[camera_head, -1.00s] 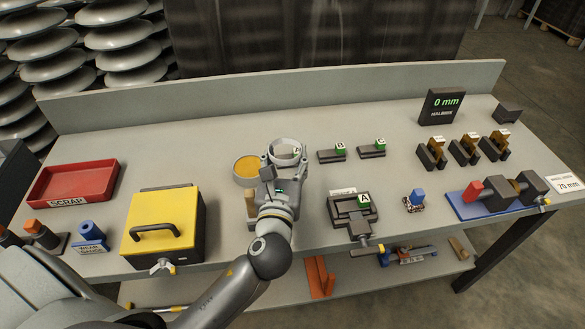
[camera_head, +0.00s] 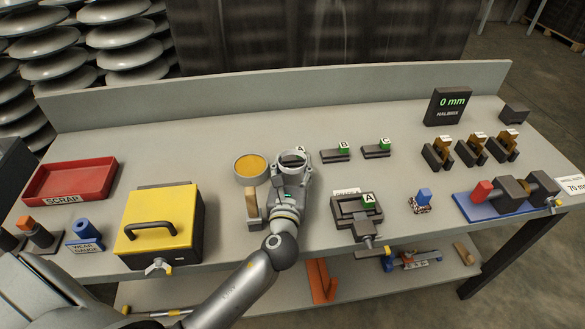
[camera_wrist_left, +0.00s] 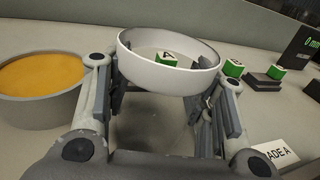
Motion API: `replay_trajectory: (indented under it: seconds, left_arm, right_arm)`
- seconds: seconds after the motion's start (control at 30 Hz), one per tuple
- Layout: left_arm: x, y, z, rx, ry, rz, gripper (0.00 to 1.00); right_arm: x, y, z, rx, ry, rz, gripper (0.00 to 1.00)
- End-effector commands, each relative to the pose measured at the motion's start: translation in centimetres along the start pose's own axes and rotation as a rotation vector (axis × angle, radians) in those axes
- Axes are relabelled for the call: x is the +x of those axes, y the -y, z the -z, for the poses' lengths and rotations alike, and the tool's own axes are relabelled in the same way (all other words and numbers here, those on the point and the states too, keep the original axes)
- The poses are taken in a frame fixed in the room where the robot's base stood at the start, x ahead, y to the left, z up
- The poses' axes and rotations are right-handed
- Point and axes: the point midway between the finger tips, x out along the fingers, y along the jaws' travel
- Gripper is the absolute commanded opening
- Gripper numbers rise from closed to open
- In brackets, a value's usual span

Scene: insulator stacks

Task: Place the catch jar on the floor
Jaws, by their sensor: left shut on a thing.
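My left gripper (camera_head: 290,173) is above the workbench, near its middle. It is shut on a shallow round pale grey vessel with a thin rim, which I take for the catch jar (camera_head: 291,163). In the left wrist view the jar (camera_wrist_left: 165,72) is between the two fingers, close to level. A green block marked A (camera_wrist_left: 168,58) shows within its rim, apparently seen through the jar from behind. The bare floor (camera_head: 545,85) shows beyond the bench at the right. My right gripper is not in view.
A bowl of orange-yellow material (camera_head: 251,168) stands just left of the jar. A wooden-handled tool (camera_head: 252,205) is beside my wrist. A yellow case (camera_head: 160,220) and red scrap tray (camera_head: 70,180) are left. Clamps, blocks and a display (camera_head: 447,106) are right. A lower shelf (camera_head: 345,285) holds tools.

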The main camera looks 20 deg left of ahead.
Motion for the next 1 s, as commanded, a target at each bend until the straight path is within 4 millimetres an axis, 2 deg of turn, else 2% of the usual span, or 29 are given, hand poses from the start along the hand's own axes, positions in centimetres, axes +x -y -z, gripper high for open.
replay_trajectory:
  seconds: [0.13, 0.17, 0.33, 0.7, 1.0]
  left_arm:
    - [0.0, 0.0, 0.3, 0.000, 0.000, 0.000, 0.24]
    - [0.0, 0.0, 0.3, 0.000, 0.000, 0.000, 0.51]
    - [0.0, 0.0, 0.3, 0.000, 0.000, 0.000, 0.71]
    - [0.0, 0.0, -0.3, 0.000, 0.001, 0.000, 0.71]
    - [-4.5, 0.0, 0.1, -0.001, -0.002, 0.001, 0.71]
  right_arm:
    - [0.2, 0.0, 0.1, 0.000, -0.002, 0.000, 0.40]
    - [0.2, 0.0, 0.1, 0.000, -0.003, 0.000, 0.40]
    - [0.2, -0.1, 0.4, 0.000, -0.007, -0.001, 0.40]
    - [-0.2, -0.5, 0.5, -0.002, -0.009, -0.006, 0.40]
    - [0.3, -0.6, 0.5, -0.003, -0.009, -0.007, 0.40]
